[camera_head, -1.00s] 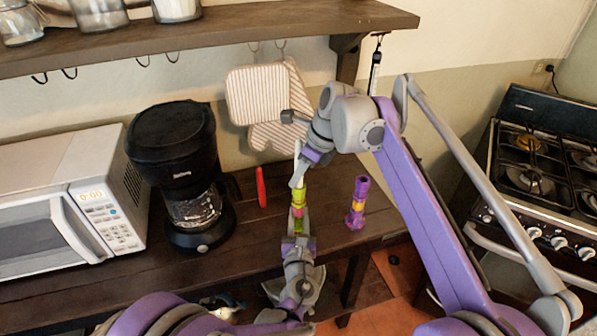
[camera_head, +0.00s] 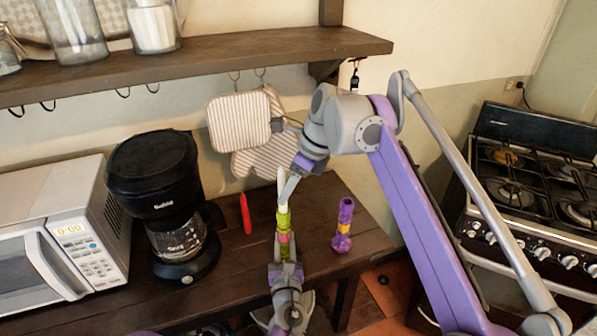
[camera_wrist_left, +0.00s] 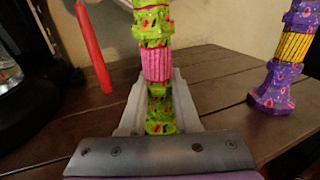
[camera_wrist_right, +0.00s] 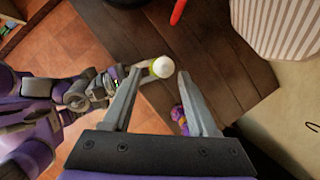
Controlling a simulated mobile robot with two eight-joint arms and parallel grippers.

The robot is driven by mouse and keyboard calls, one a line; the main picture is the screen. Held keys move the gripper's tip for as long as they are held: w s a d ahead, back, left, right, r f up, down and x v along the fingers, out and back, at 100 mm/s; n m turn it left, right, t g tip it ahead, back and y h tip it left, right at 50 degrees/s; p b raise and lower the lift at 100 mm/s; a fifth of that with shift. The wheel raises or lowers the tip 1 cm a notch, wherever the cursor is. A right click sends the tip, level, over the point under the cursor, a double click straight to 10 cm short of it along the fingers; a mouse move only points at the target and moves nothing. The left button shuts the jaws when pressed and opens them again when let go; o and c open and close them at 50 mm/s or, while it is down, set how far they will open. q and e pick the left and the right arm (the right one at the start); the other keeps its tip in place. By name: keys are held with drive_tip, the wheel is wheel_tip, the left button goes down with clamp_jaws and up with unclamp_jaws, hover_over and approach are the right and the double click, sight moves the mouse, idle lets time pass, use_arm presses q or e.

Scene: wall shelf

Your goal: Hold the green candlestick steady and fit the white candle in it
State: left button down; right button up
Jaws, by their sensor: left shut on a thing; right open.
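The green candlestick (camera_head: 284,222), with a pink band, stands upright on the wooden table. My left gripper (camera_head: 285,262) is shut on its lower part, as the left wrist view also shows for the candlestick (camera_wrist_left: 155,25). The white candle (camera_head: 281,182) stands upright at the top of the candlestick and looks seated in it; how deep cannot be told. In the right wrist view the candle's round white top (camera_wrist_right: 161,68) lies between the tips of my right gripper (camera_wrist_right: 159,74). That gripper is open, with a gap beside the candle on the right.
A purple candlestick (camera_head: 343,224) stands to the right on the table (camera_head: 325,195). A red candle (camera_head: 246,213) is upright to the left, near a black coffee maker (camera_head: 160,200) and a microwave (camera_head: 60,235). A wall shelf (camera_head: 230,55) hangs above.

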drive_tip(key=v, duration=0.6)
drive_tip(key=shift+r, duration=0.35)
drive_tip(key=shift+s+d, duration=0.1)
drive_tip(key=shift+d, duration=0.05)
use_arm(q)
drive_tip(key=c, duration=0.5)
unclamp_jaws()
drive_tip(key=shift+c, duration=0.2)
